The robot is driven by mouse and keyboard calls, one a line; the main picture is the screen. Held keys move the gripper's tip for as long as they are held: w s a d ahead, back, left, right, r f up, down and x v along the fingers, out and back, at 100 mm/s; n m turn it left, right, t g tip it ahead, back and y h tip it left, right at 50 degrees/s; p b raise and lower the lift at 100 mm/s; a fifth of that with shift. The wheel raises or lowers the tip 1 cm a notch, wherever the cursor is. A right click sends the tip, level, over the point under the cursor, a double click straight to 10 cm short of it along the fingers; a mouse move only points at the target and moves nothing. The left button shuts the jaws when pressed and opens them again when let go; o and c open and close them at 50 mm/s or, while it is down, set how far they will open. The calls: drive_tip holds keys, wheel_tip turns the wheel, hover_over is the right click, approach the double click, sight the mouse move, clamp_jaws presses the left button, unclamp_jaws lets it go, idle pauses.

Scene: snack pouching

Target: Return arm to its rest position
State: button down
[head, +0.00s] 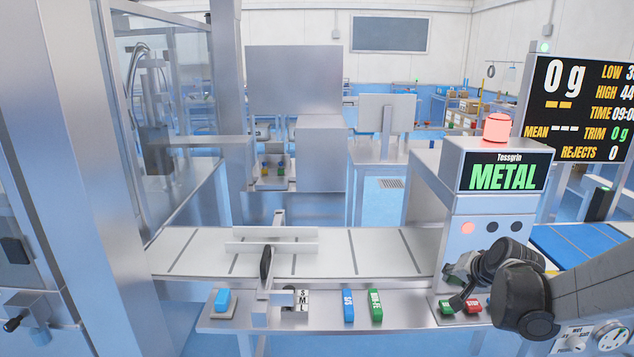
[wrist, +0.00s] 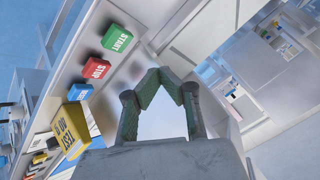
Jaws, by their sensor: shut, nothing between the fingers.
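My gripper (head: 458,286) is at the right of the head view, in front of the metal detector's cabinet and just above its green button (head: 446,307) and red button (head: 473,306). In the wrist view the fingertips of my gripper (wrist: 167,78) meet in a point, with nothing held between them. The green START button (wrist: 118,38), red STOP button (wrist: 96,68) and a blue button (wrist: 80,92) lie to the left of the fingers there, apart from them.
The metal detector (head: 503,172) reads METAL under a lit red beacon (head: 496,128). A conveyor belt (head: 375,252) runs to its left. A front shelf (head: 410,316) holds a blue piece (head: 348,305) and a green piece (head: 375,305). A yellow TEST block (wrist: 70,130) shows in the wrist view.

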drive_tip(key=s+a+r+n, duration=0.2)
drive_tip(key=s+a, duration=0.3)
drive_tip(key=s, duration=0.3)
drive_tip(key=s+a+r+n+g, duration=0.1)
drive_tip(key=s+a+r+n, duration=0.2)
drive_tip(key=s+a, duration=0.3)
drive_tip(key=s+a+r+n+g, duration=0.1)
drive_tip(key=s+a, duration=0.4)
drive_tip(key=s, duration=0.7)
wheel_tip(320, 180, up, 3)
drive_tip(key=shift+s+a+f+n, duration=0.2)
drive_tip(key=shift+s+a+n, duration=0.05)
drive_tip(key=shift+n, duration=0.55)
